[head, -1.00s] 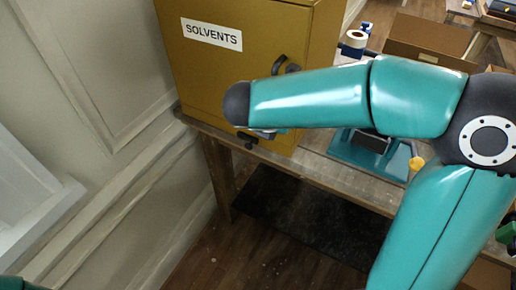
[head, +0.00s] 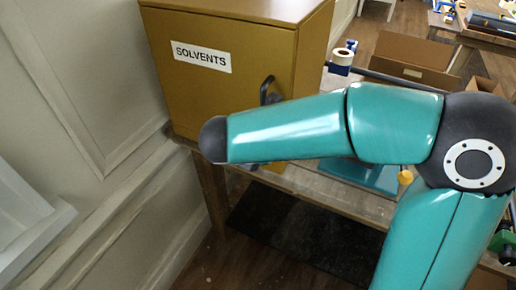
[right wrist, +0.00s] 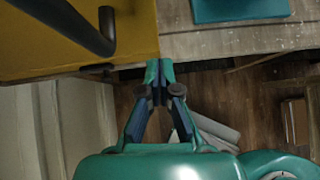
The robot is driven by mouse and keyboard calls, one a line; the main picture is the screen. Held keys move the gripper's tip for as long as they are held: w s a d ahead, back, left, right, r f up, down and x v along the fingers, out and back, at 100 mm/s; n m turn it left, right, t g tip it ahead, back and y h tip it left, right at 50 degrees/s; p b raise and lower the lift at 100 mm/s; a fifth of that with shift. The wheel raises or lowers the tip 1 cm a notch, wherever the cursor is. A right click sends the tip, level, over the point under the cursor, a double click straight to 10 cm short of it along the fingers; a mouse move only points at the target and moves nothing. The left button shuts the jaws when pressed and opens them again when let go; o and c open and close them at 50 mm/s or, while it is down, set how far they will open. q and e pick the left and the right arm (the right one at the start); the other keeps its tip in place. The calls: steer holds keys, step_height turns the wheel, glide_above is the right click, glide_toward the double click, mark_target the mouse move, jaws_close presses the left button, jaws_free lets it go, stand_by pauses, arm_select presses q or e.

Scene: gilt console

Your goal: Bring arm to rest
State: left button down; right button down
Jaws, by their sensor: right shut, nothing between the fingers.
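My right arm (head: 290,128) is teal with dark joints and reaches from the right across the front of the yellow cabinet in the head view. Its gripper is mostly hidden behind the arm there. In the right wrist view my right gripper (right wrist: 157,75) is shut and empty, its two fingers meeting at the tips. The fingertips appear over the lower edge of the yellow cabinet (right wrist: 95,50) in that view; I cannot tell whether they touch it. My left gripper is not in view.
The cabinet, labelled SOLVENTS (head: 201,57), stands on a wooden workbench (head: 330,190) with its dark handle (head: 266,90) facing the arm. A panelled wall (head: 80,90) is at left.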

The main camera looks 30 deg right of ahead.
steer(key=v, duration=0.9)
steer(key=shift+s+r, duration=0.25)
steer(key=shift+s, duration=0.1)
steer(key=s+a+f+m+g+y, duration=0.1)
steer(key=s+a+f+m+y, duration=0.2)
steer(key=f+m, duration=0.5)
steer(key=s+a+f+m+g+y, duration=0.1)
steer(key=s+a+f+m+y, duration=0.2)
steer(key=f+m, duration=0.6)
steer(key=s+a+f+m+g+y, duration=0.1)
steer(key=s+a+f+m+y, duration=0.3)
steer(key=f, duration=2.4)
steer(key=m+y, duration=0.2)
steer(key=m, duration=0.2)
steer(key=shift+s, duration=0.25)
